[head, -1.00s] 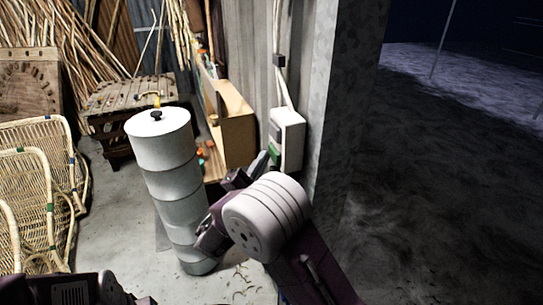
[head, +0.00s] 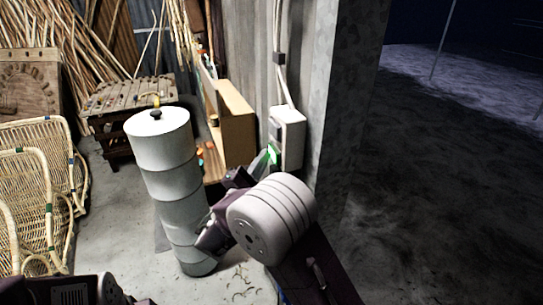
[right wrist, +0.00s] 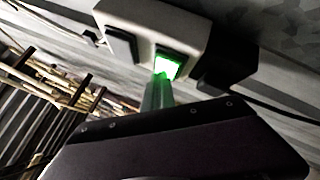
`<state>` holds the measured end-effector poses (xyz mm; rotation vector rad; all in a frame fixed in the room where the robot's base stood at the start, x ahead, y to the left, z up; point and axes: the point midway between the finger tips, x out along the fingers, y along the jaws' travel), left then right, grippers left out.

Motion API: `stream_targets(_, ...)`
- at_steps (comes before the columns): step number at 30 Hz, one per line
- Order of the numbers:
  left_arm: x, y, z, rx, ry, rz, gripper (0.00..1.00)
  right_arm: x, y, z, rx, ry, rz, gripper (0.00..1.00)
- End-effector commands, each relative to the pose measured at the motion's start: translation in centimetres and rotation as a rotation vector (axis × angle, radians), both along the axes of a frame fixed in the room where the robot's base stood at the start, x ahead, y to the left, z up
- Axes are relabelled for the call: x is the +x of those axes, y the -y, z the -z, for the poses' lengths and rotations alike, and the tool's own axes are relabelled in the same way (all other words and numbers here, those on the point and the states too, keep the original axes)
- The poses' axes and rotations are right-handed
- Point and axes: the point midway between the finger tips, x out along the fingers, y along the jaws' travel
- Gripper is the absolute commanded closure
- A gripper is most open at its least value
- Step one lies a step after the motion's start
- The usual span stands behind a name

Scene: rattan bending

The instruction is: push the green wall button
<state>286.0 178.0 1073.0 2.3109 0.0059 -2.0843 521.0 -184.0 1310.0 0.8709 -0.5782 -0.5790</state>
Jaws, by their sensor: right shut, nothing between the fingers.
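The white wall box (head: 291,137) is fixed to the wall beside the grey pillar. Its green button (head: 272,153) glows bright on the side facing my right arm. The button also shows lit in the right wrist view (right wrist: 168,64), on the white box (right wrist: 150,20). My right gripper (head: 262,161) is shut and empty. Its fingertips (right wrist: 158,90) meet the lower part of the button in the right wrist view and appear to touch it. They cover part of the button. My left gripper is out of view; only part of my left arm shows at the bottom left.
A dark switch (right wrist: 121,42) sits beside the button on the box. A white cylinder (head: 167,185) stands left of my right arm. A wooden shelf unit (head: 234,130) stands behind. Rattan chairs (head: 35,190) are at the left. The grey pillar (head: 340,100) rises at right.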

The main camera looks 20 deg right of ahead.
Motion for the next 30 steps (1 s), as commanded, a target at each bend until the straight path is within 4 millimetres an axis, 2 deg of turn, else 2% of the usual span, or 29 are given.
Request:
stream_targets(8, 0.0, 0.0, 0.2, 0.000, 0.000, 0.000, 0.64, 0.0, -0.4, 0.1, 0.000, 0.001, -0.002, 1.00)
stream_targets(21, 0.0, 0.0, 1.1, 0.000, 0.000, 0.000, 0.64, -0.2, -5.5, 0.1, 0.001, 0.001, -0.003, 1.00)
stream_targets(30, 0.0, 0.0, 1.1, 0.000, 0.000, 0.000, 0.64, -0.2, -6.1, 0.0, 0.000, 0.001, -0.002, 1.00)
